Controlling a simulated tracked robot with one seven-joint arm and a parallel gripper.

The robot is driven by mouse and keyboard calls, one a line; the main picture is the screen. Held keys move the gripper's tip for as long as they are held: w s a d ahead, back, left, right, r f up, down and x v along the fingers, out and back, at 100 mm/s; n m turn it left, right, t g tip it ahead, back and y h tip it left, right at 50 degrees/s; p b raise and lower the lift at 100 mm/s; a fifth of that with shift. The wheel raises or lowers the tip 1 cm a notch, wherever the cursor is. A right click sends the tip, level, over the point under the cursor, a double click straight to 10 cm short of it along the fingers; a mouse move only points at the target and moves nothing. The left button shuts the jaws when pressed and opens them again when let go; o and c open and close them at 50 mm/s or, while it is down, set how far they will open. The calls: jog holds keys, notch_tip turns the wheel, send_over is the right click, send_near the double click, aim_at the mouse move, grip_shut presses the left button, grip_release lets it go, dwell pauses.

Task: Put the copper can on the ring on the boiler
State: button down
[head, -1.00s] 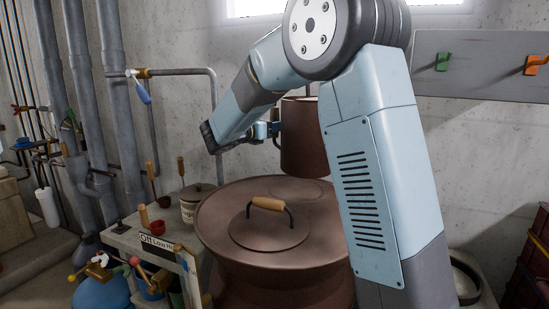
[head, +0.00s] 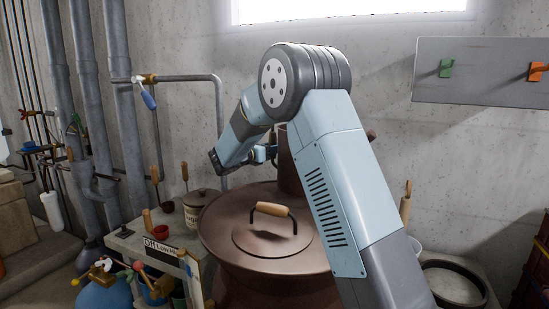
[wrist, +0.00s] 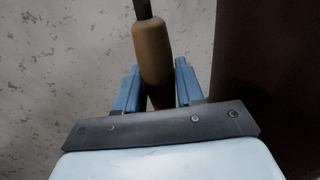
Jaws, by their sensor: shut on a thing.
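The copper can (head: 287,165) is a brown cylinder over the back of the boiler, partly hidden behind my arm. It also shows as a dark brown wall at the right of the wrist view (wrist: 268,80). My gripper (head: 262,153) is at the can's left side, shut on its wooden handle (wrist: 151,50), which lies between the blue fingers. The boiler (head: 222,222) is wide and brown, with a wooden-handled lid (head: 255,240) on top. The ring is hidden behind my arm and the can. I cannot tell whether the can's base touches the boiler.
Grey pipes (head: 125,100) run along the left wall. A rack (head: 490,75) with green and orange hooks hangs at right.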

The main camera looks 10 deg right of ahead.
aim_at(273, 158)
notch_tip(273, 158, down, 3)
jog(key=shift+w+f, duration=0.1)
jog(key=shift+w, duration=0.05)
jog(key=c, duration=0.7)
grip_release()
jog(key=v, duration=1.2)
jog(key=shift+d, duration=0.1)
